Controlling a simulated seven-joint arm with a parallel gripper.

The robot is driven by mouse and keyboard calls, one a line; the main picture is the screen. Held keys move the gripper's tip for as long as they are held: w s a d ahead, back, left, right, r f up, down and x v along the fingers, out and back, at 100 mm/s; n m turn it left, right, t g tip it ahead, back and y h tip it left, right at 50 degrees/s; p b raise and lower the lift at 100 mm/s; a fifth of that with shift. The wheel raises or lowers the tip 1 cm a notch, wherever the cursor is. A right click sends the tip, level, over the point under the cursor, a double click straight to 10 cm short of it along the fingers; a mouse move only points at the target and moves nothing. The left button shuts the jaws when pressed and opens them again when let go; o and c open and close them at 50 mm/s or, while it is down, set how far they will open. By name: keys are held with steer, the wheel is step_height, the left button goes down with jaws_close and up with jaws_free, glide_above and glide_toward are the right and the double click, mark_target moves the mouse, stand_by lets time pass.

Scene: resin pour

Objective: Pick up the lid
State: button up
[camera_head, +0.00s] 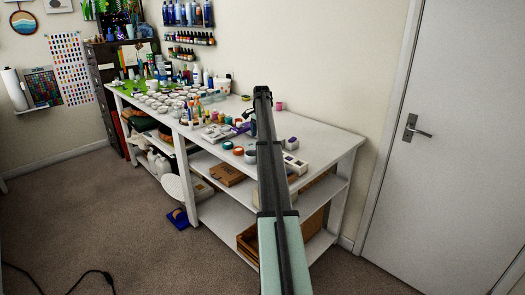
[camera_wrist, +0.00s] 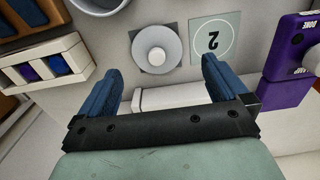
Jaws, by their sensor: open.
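The lid is just past the fingertips, between the lines of the two fingers, and nothing is held. In the head view my gripper (camera_head: 262,92) is over the worktop; I cannot make out the lid there.
A square card marked 2 (camera_wrist: 226,30) lies right of the lid, and a purple device (camera_wrist: 285,80) stands further right. A white cup (camera_wrist: 98,5) and a tray of small blocks (camera_wrist: 45,60) are on the left. The worktop (camera_head: 325,143) has clear room at its right end.

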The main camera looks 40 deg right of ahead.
steer(key=shift+s+f, duration=0.15)
steer(key=shift+f, duration=1.2)
steer(key=shift+s+f, duration=0.1)
steer(key=shift+f, duration=1.25)
steer(key=shift+c, duration=0.3)
steer(key=c, duration=0.9)
